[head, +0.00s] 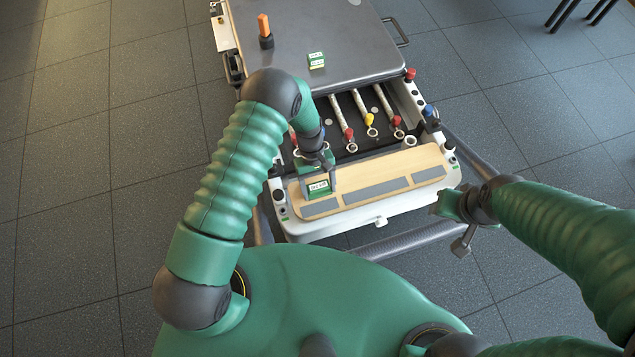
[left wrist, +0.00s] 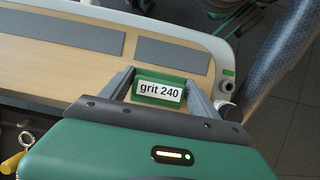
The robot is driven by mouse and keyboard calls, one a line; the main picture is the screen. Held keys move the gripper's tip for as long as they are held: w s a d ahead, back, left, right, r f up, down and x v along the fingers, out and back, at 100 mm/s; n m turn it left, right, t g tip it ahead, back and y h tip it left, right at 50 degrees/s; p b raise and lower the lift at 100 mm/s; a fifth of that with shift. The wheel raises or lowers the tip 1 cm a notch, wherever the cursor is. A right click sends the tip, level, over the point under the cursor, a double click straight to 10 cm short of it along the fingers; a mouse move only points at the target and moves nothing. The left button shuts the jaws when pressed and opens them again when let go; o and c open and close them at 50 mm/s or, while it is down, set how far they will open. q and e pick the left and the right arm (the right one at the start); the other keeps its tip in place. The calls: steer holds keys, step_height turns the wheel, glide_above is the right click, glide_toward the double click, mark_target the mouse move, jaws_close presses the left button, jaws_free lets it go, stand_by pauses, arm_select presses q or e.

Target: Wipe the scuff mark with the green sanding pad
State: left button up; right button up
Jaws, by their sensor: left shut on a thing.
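The green sanding pad (head: 318,189) has a white label and sits over the left part of the pale wooden board (head: 385,173). In the left wrist view the pad (left wrist: 158,90) reads "grit 240". My left gripper (left wrist: 158,80) is shut on it, one grey finger at each side. In the head view the left gripper (head: 322,179) is above the board; I cannot tell whether the pad touches it. I cannot make out the scuff mark. My right gripper (head: 455,215) is empty-looking, right of the reformer; its jaw opening is unclear.
Grey strips (head: 376,190) are set in the board. Behind it are springs with coloured ends (head: 370,120). The dark carriage (head: 350,50) holds another small green labelled block (head: 316,60) and an orange-topped item (head: 265,30). A dark grey tube (head: 405,240) runs along the front. Tiled floor surrounds it.

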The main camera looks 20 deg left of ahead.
arm_select(q)
steer(key=shift+s+d+f, duration=0.15)
steer(key=shift+s+f, duration=0.15)
steer(key=shift+w+a+b, duration=0.2)
steer(key=shift+w+b, duration=0.05)
steer(key=shift+b, duration=0.1)
steer(key=shift+w+a+r, duration=0.15)
steer(key=shift+w+a, duration=0.05)
steer(key=shift+w, duration=0.1)
steer(key=shift+w+a+b, duration=0.4)
steer(key=shift+w+a, duration=0.1)
steer(key=shift+w, duration=0.25)
steer(key=shift+r, duration=0.15)
steer(key=shift+s+d+r+p, duration=0.15)
steer(key=shift+s+d+p, duration=0.2)
steer(key=shift+p, duration=0.35)
steer(key=shift+s+d+p, duration=0.45)
steer(key=shift+s, duration=0.35)
steer(key=shift+s+d+f, duration=0.1)
steer(key=shift+s+f, duration=0.05)
steer(key=shift+f, duration=0.05)
